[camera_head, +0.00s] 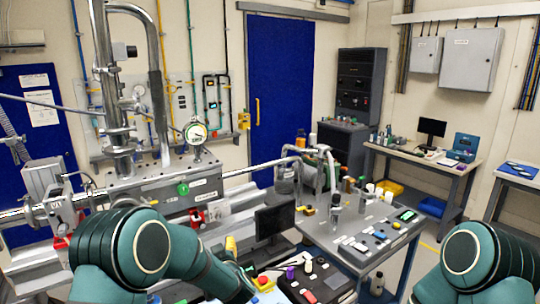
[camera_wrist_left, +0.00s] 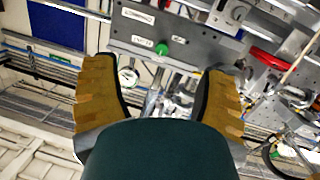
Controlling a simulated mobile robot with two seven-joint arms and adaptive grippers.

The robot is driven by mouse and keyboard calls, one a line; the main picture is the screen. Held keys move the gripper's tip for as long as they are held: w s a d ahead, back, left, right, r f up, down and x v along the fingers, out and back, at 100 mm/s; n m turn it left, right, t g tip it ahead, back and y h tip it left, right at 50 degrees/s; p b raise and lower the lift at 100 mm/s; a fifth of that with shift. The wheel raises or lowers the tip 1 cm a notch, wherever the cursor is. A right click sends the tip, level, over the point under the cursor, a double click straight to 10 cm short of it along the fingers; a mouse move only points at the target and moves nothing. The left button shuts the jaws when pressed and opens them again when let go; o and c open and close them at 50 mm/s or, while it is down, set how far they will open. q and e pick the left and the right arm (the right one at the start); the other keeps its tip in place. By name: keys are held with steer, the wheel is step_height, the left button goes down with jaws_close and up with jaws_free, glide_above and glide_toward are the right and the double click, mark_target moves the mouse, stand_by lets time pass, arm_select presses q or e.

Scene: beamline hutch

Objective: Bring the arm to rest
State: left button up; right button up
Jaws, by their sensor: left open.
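My left arm (camera_head: 150,245) enters the head view from the lower left, bent, its forearm running right toward the front of the bench. In the left wrist view my left gripper (camera_wrist_left: 160,68) is open, its two tan fingers wide apart with nothing between them that it holds. Beyond the fingers is a grey metal box with a green knob (camera_wrist_left: 162,49); the fingers do not appear to touch it. My right arm (camera_head: 470,250) shows only as a bent joint at the lower right of the head view; its gripper is out of view.
The grey beamline box (camera_head: 165,185) with pipes and a gauge (camera_head: 195,132) stands at left. A grey equipment table (camera_head: 340,235) with small parts stands in the middle, near a dark monitor (camera_head: 275,220). A workbench (camera_head: 425,165) stands at the right wall. Some floor shows between them.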

arm_select(q)
steer(key=s+f+m+g+h+b, duration=0.1)
steer(key=s+f+g+h, duration=0.15)
steer(key=f, duration=0.65)
steer(key=s+f+m+g+h+b, duration=0.1)
steer(key=s+f+m+h+b, duration=0.15)
steer(key=f, duration=0.65)
steer(key=s+d+f+g+h+b, duration=0.1)
steer(key=s+f+g+h, duration=0.1)
steer(key=s, duration=0.7)
steer(key=s+d+f+m+g+h+b, duration=0.1)
steer(key=s+d+f+g+h, duration=0.1)
steer(key=s+f+g, duration=0.2)
steer(key=s+d+f+g+h+b, duration=0.1)
steer(key=s+f+g+h, duration=0.1)
steer(key=s+f, duration=0.6)
steer(key=s+g, duration=0.1)
steer(key=s, duration=0.4)
steer(key=shift+s+d+m, duration=0.35)
steer(key=shift+d, duration=0.05)
arm_select(e)
steer(key=d+x, duration=0.1)
steer(key=x, duration=0.8)
steer(key=shift+s+d+f, duration=0.3)
steer(key=shift+s+d, duration=0.05)
steer(key=shift+s, duration=0.05)
